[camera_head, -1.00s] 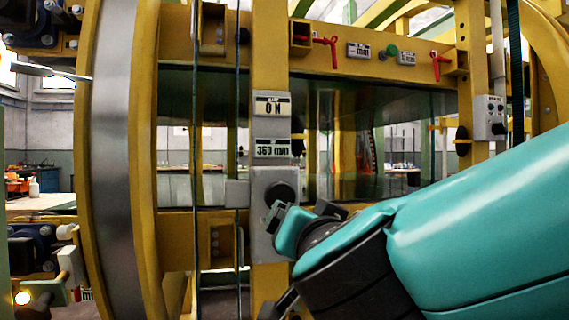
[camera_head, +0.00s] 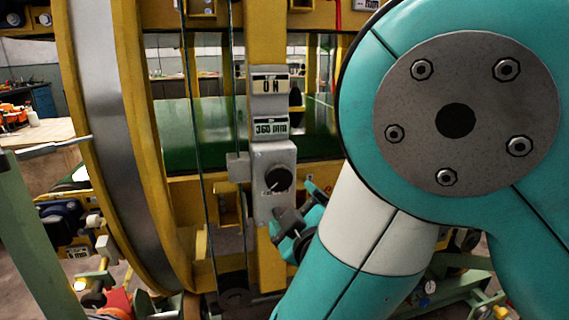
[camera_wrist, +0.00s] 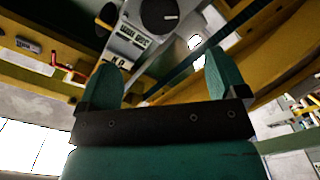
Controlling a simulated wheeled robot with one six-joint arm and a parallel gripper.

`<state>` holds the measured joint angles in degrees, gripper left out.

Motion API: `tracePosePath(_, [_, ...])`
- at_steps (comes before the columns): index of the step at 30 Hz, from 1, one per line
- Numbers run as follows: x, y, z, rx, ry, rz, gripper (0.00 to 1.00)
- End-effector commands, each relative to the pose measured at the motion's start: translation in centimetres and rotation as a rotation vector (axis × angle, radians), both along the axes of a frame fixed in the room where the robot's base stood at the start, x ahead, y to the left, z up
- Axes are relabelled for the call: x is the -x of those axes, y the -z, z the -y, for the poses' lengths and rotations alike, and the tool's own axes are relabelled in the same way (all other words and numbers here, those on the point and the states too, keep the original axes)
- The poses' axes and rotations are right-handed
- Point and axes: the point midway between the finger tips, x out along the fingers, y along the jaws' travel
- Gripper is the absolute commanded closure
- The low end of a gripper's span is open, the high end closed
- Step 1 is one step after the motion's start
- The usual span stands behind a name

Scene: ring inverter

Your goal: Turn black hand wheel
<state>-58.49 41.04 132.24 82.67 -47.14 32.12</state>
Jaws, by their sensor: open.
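The black hand wheel (camera_head: 278,179) is a round black knob on a grey box (camera_head: 270,206) fixed to a yellow upright. It also shows at the top of the wrist view (camera_wrist: 159,14), with a white mark on its face. Above it are an "ON" plate (camera_head: 269,84) and a "360 mm" plate (camera_head: 270,126). My gripper (camera_head: 299,205) is just below and right of the wheel in the head view, apart from it. In the wrist view its two teal fingers (camera_wrist: 163,78) are spread with nothing between them. The wheel lies beyond the fingertips there.
A large yellow ring with a steel band (camera_head: 108,130) stands at the left. Dark vertical cords (camera_head: 198,150) run left of the upright. A red lever (camera_wrist: 70,73) and yellow beams show in the wrist view. My arm covers the right side of the head view.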

Motion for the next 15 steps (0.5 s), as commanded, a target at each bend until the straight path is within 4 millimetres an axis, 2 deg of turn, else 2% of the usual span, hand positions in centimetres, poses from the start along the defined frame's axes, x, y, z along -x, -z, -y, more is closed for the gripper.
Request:
tracePosePath(1, [-0.8, -0.9, -0.2, 0.001, 0.003, -0.001, 0.09])
tracePosePath(9, [-4.2, -0.9, -1.1, -0.001, 0.003, -0.001, 0.09])
tracePosePath(15, [-5.8, -0.9, -1.7, -0.001, 0.001, -0.002, 0.09])
